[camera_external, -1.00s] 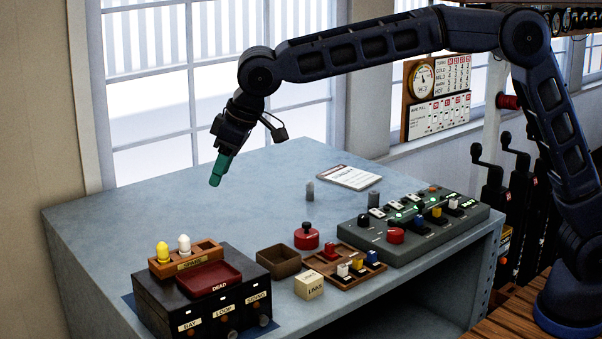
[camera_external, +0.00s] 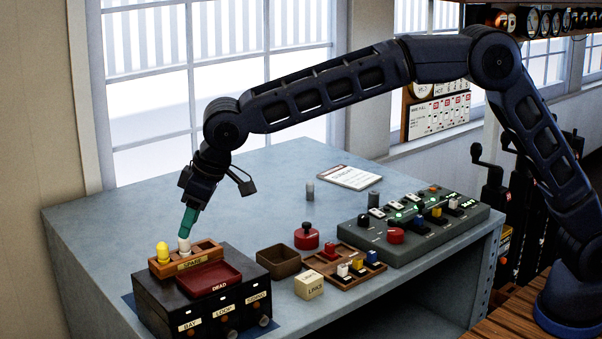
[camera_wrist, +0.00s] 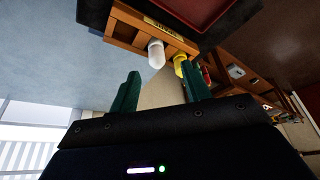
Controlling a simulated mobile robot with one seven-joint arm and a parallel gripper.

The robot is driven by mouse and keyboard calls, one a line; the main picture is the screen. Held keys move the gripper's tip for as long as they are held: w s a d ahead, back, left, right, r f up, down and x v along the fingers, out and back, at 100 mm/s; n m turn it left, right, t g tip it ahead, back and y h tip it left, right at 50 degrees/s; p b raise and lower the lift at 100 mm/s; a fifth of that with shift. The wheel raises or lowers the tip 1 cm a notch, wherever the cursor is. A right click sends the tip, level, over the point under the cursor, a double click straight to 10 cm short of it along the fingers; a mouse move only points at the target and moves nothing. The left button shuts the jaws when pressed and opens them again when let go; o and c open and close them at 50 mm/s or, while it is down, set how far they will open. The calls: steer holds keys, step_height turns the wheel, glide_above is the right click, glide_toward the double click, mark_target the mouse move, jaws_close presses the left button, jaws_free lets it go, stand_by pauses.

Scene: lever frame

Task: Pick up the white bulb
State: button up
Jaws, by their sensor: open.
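The white bulb (camera_external: 184,246) stands in the wooden spare rack (camera_external: 208,257), on top of the black box. The yellow bulb (camera_external: 162,252) stands beside it on the left. My gripper (camera_external: 187,226) is just above the white bulb, and its green fingers hide part of it in the external view. In the wrist view the fingers of my gripper (camera_wrist: 160,90) are apart with nothing between them. There the white bulb (camera_wrist: 156,52) lies just beyond the fingertips, and the yellow bulb (camera_wrist: 180,65) is near the right finger.
A dark red tray (camera_external: 208,279) marked DEAD lies in front of the rack on the black box (camera_external: 165,308). An empty brown box (camera_external: 279,262), a red knob (camera_external: 306,237) and a control panel (camera_external: 440,240) stand to the right. The back left of the table (camera_external: 110,210) is clear.

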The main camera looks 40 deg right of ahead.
mark_target(184, 246)
steer(key=x, duration=0.4)
steer(key=shift+w+d+f, duration=0.15)
steer(key=shift+f, duration=0.05)
steer(key=shift+c, duration=0.4)
jaws_close()
